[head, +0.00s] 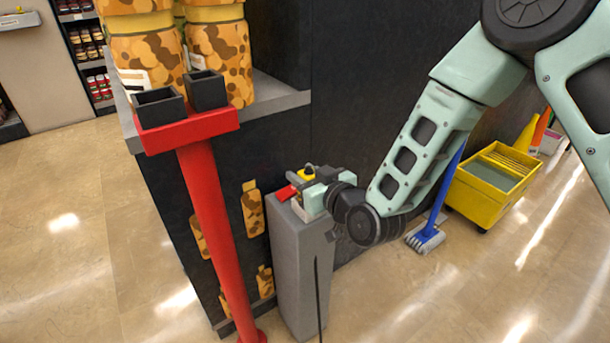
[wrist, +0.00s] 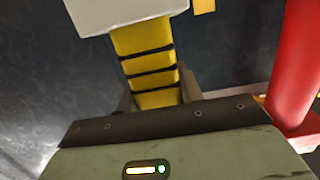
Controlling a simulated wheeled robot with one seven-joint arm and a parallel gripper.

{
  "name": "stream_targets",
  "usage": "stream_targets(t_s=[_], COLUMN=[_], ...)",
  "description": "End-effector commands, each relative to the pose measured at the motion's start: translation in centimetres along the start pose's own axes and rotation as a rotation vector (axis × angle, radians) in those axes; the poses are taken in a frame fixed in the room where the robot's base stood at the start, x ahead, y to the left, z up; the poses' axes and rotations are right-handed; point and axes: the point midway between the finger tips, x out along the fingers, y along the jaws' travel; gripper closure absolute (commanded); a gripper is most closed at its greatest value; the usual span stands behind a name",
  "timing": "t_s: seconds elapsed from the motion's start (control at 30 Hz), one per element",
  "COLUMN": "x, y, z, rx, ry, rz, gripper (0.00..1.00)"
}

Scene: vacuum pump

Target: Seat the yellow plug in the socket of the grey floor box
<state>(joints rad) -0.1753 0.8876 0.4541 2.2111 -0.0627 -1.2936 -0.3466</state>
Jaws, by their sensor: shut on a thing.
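The grey floor box (head: 302,265) stands upright against the dark counter in the head view. My gripper (head: 310,190) is at its top, reaching in from the right. The yellow plug (head: 306,174) shows as a small yellow patch with a black knob. In the wrist view the yellow plug (wrist: 146,62), banded with dark lines, is between the fingers of my gripper (wrist: 158,98), which is shut on it. A pale grey block (wrist: 120,12) meets the plug's far end. The socket is hidden, so I cannot tell how deep the plug sits.
A red post (head: 210,220) with two black cups stands left of the box; it also shows in the wrist view (wrist: 298,65). A red flap (head: 286,192) lies at the box top. A thin dark cable (head: 318,295) hangs in front. A blue mop (head: 425,238) and yellow bucket (head: 475,200) stand right.

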Motion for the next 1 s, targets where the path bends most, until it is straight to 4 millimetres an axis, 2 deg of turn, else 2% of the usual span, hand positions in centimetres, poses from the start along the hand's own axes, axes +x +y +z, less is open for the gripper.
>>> stream_targets(t_s=[0.03,0.1,0.5,0.67,0.9,1.0], x=[0.0,0.0,-0.2,-2.9,-8.2,-10.0], y=[0.0,0.0,0.0,0.0,0.0,0.0], z=[0.2,0.1,-0.3,-0.2,-0.2,-0.5], rx=[0.0,0.0,0.0,0.0,0.0,0.001], ry=[0.0,-0.001,-0.001,-0.004,-0.003,-0.006], rz=[0.0,0.0,0.0,-0.001,0.0,0.0], gripper=[0.61,0.42,0.42,0.42,0.42,0.42])
